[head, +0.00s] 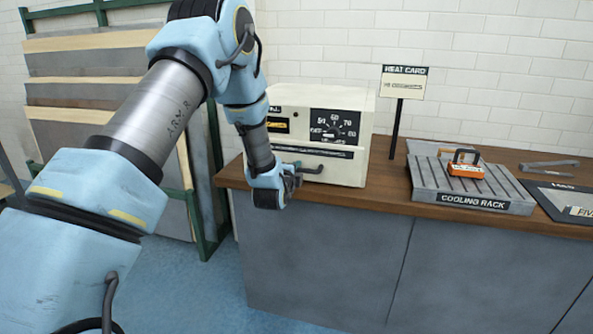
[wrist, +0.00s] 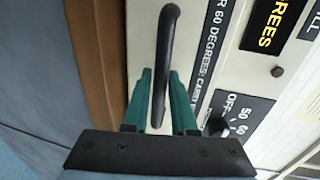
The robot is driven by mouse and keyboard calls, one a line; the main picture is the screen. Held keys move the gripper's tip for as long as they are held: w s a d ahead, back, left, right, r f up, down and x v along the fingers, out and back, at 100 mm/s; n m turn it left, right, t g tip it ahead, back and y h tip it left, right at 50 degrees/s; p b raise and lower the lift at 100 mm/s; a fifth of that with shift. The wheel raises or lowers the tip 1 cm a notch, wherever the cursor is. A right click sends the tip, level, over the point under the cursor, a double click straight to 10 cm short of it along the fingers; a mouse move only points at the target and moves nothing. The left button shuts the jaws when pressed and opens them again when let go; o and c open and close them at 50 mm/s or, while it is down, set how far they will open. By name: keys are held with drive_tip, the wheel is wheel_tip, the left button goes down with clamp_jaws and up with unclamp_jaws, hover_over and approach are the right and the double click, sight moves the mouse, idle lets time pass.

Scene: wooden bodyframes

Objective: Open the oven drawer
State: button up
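The oven (head: 356,109) is a cream box with a dial panel, standing on the wooden counter. Its drawer (head: 341,169) is the lower front, below a black label strip, and looks closed. The black bar handle (wrist: 168,40) runs up the wrist view; in the head view part of the handle (head: 312,169) shows beside my gripper (head: 291,178). In the wrist view my gripper's green fingers (wrist: 161,75) stand apart on either side of the handle, with narrow gaps showing. Whether the fingertips touch the bar is hard to see.
A cooling rack (head: 429,176) with an orange, black-handled item (head: 465,169) stands right of the oven. A heat card sign (head: 402,83) rises behind it. Tongs (head: 549,165) lie farther right. Green-framed board shelves (head: 85,65) stand left. Floor is clear before the counter.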

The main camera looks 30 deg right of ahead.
clamp_jaws()
idle(1.0)
